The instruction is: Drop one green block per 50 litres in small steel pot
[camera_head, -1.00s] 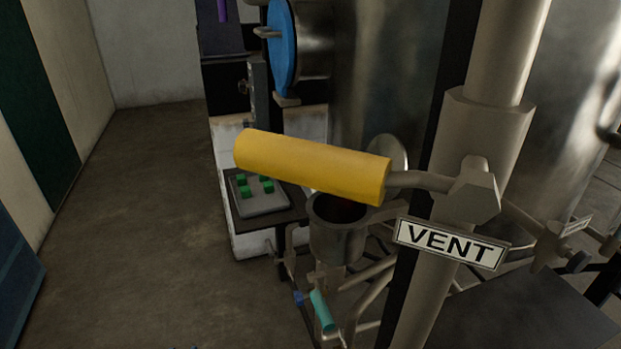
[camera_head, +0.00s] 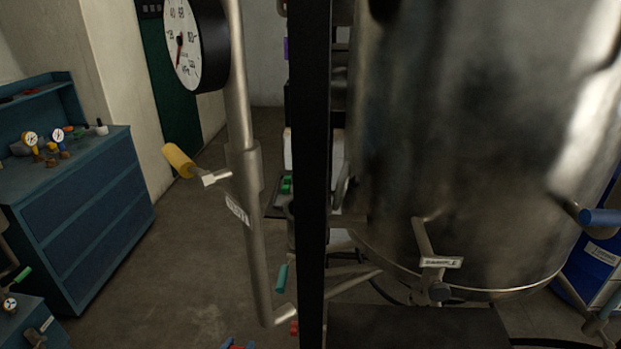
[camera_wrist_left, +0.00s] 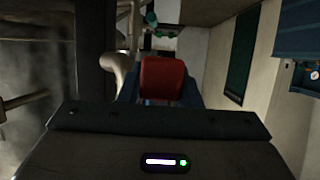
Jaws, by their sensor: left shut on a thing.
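Green blocks (camera_head: 287,184) lie on a dark-edged tray beyond the pipe, partly hidden by a black post; small green shapes also show in the left wrist view (camera_wrist_left: 165,33). I cannot make out the small steel pot now; the post or pipework may hide it. My left gripper (camera_head: 238,345) barely shows at the bottom edge, as blue and red bits. In the left wrist view, its blue fingers (camera_wrist_left: 163,98) are shut on a red piece (camera_wrist_left: 163,78); what that piece belongs to is unclear. My right gripper is out of view.
A black post (camera_head: 312,130) stands upright before a big steel tank (camera_head: 470,150). A pipe with a round gauge (camera_head: 183,45) and a yellow handle (camera_head: 178,160) stands left of it. A blue cabinet (camera_head: 85,215) is at left. Floor between cabinet and pipe is clear.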

